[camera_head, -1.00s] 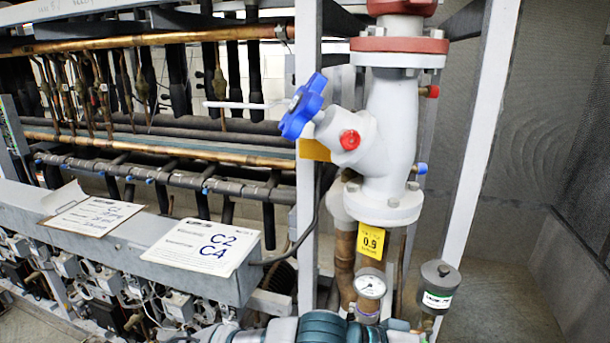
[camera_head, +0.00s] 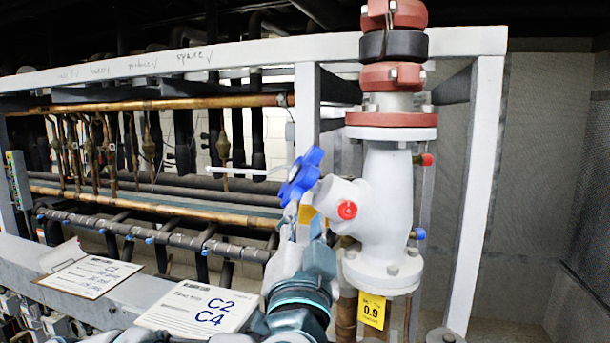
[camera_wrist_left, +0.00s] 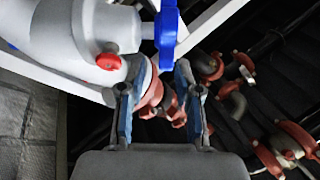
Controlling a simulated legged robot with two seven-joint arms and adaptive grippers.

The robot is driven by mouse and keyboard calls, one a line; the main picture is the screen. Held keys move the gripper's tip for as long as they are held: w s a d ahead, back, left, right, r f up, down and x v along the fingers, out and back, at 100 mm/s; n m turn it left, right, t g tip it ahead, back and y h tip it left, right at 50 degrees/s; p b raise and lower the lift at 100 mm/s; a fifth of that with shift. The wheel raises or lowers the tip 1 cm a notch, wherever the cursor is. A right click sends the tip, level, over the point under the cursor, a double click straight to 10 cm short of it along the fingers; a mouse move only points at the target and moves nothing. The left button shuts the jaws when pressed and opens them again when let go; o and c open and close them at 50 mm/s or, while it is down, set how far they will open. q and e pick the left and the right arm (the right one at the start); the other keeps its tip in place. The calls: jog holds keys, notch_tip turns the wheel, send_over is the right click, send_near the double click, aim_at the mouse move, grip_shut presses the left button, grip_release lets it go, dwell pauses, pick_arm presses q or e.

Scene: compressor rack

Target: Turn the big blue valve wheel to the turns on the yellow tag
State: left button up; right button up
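The big blue valve wheel (camera_head: 300,176) sits on the left side of the white valve body (camera_head: 385,205). The yellow tag (camera_head: 371,310) hangs below the body's lower flange and reads 0.9; its smaller print is too small to read. My left gripper (camera_head: 303,222) is just below the wheel, fingers pointing up towards it. In the left wrist view the gripper (camera_wrist_left: 156,78) is open, its two fingers apart. The wheel (camera_wrist_left: 166,35) shows edge-on beyond the fingertips, roughly in line with the gap. Whether a finger touches it I cannot tell. My right gripper is not in view.
A red cap (camera_head: 347,210) sticks out of the valve body close to the wheel. A white frame post (camera_head: 307,105) stands behind the wheel. Copper pipes (camera_head: 160,104) run along the rack at left. Paper signs (camera_head: 198,306) lie on the grey ledge.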

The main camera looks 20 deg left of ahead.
aim_at(297, 183)
pick_arm(q)
jog(key=p+x, duration=0.1)
jog(key=x, duration=0.3)
jog(key=shift+w+r, duration=0.15)
jog(key=shift+r, duration=0.1)
jog(key=w+a+r, duration=0.1)
jog(key=w+a+r+p, duration=0.1)
jog(key=w, duration=0.1)
jog(key=shift+a, duration=0.2)
jog(key=w, duration=0.2)
jog(key=w+a, duration=0.1)
jog(key=w, duration=0.1)
jog(key=shift+w+a+f+p, duration=0.15)
jog(key=shift+w+f+p, duration=0.05)
jog(key=shift+w+p, duration=0.15)
jog(key=shift+s+r, duration=0.15)
jog(key=shift+s, duration=0.2)
jog(key=shift+s+r, duration=0.1)
jog(key=shift+s, duration=0.1)
jog(key=shift+d, duration=0.25)
jog(key=shift+w+d, duration=0.1)
jog(key=shift+d, duration=0.1)
jog(key=c, duration=0.3)
grip_shut()
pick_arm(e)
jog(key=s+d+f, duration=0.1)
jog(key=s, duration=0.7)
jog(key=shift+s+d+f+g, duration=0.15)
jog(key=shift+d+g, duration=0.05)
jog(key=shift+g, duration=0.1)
